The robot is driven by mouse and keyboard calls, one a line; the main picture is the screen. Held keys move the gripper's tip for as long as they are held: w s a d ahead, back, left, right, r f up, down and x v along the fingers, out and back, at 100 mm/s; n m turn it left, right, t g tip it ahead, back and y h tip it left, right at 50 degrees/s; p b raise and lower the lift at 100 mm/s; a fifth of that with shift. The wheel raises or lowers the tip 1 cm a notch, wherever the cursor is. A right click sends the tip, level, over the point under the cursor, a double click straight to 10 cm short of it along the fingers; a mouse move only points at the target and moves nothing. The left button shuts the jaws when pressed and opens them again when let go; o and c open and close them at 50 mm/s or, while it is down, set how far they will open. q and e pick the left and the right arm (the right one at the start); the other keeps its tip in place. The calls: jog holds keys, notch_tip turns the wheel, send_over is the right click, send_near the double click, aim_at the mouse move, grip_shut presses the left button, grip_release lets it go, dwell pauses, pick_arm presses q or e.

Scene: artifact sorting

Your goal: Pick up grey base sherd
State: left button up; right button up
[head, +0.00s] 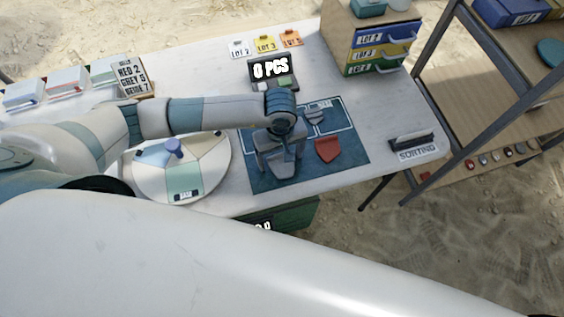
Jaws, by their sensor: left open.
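My left gripper (280,157) hangs over the blue mat (350,172), pointing down, with its jaws open. A grey piece (284,167) shows under and between its fingers; it looks like a grey sherd, but the gripper hides part of it and I cannot tell whether the fingers touch it. Another small grey piece (314,117) lies on the mat behind and to the right of the gripper. A red sherd (328,149) lies on the mat just right of the gripper. My right gripper is not in view.
A round sectioned tray (207,180) stands left of the mat. A display reading "0 PCS" (271,69) and lot cards (264,43) stand behind. A drawer unit (345,40) is at the back right. A "SORTING" sign (418,153) lies right. A shelf rack (480,110) stands beyond the table.

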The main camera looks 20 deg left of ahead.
aim_at(281, 161)
pick_arm(q)
jog(key=shift+c, duration=0.7)
jog(key=c, duration=1)
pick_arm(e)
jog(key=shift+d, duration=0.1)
pick_arm(q)
jog(key=shift+r, duration=0.2)
jog(key=shift+c, duration=0.2)
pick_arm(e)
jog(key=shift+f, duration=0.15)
